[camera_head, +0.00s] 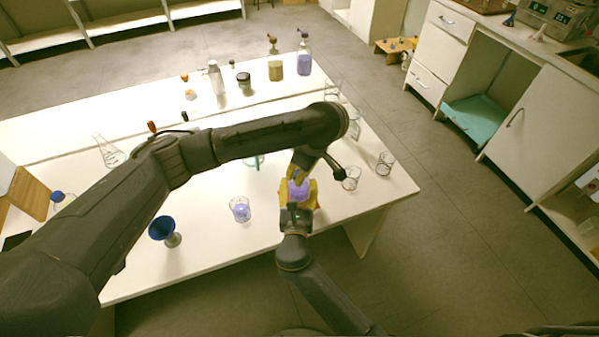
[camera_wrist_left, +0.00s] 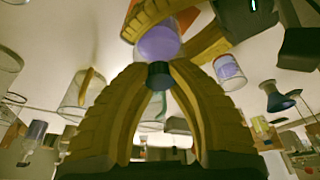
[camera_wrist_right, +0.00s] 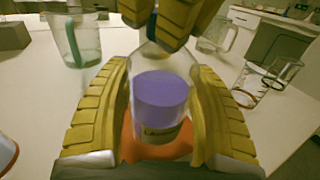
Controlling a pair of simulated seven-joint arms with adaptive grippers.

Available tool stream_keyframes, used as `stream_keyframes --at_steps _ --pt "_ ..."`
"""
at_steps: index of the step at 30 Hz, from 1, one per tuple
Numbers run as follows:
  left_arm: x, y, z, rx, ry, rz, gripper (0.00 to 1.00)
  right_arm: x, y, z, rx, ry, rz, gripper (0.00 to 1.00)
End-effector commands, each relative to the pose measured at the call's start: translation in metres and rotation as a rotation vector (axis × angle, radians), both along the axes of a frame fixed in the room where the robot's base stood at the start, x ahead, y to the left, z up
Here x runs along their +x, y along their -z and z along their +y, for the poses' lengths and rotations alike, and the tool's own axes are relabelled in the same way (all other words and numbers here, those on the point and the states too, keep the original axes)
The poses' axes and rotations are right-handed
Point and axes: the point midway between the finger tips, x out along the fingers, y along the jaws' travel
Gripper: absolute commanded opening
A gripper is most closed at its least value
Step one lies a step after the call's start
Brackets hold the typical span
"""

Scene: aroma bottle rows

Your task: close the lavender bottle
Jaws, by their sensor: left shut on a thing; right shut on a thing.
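The lavender bottle (camera_wrist_right: 160,105), clear glass with purple liquid and a label, stands near the table's front edge; it also shows in the head view (camera_head: 299,189). My right gripper (camera_wrist_right: 165,110) is shut around its body, one yellow finger on each side. My left gripper (camera_wrist_left: 159,72) comes down from above, shut on a small dark stopper (camera_wrist_left: 159,76) that lines up with the bottle. In the right wrist view the left fingers (camera_wrist_right: 168,25) hide the bottle's mouth, so I cannot tell whether the stopper is seated.
A beaker with purple liquid (camera_head: 240,209) and a blue funnel (camera_head: 163,230) stand left of the bottle. Empty glass beakers (camera_head: 385,162) stand to the right. Several bottles, including a purple one (camera_head: 304,64), stand on the back table. My left arm crosses above the front table.

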Motion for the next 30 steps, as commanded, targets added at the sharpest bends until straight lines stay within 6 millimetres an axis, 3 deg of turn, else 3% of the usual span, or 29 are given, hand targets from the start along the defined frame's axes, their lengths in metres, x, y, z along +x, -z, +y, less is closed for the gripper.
stream_keyframes --at_steps 12,13,18,26,30 --pt "0.000 0.000 0.001 0.000 0.043 -0.001 0.11 0.000 0.000 0.001 0.001 -0.002 0.001 0.00" --pt "0.000 0.000 0.001 0.000 0.042 -0.002 0.22 0.000 0.000 0.001 0.001 -0.002 0.001 0.00" --pt "0.000 0.000 0.001 0.001 0.042 -0.002 0.41 0.000 0.000 0.001 0.001 -0.002 0.001 0.00" --pt "0.001 -0.001 0.001 0.001 0.041 -0.002 0.42 0.000 0.000 0.001 0.001 -0.002 0.001 0.00" --pt "0.002 -0.013 0.001 0.000 0.042 -0.007 0.42 0.000 0.000 0.001 0.001 -0.002 0.001 0.00"
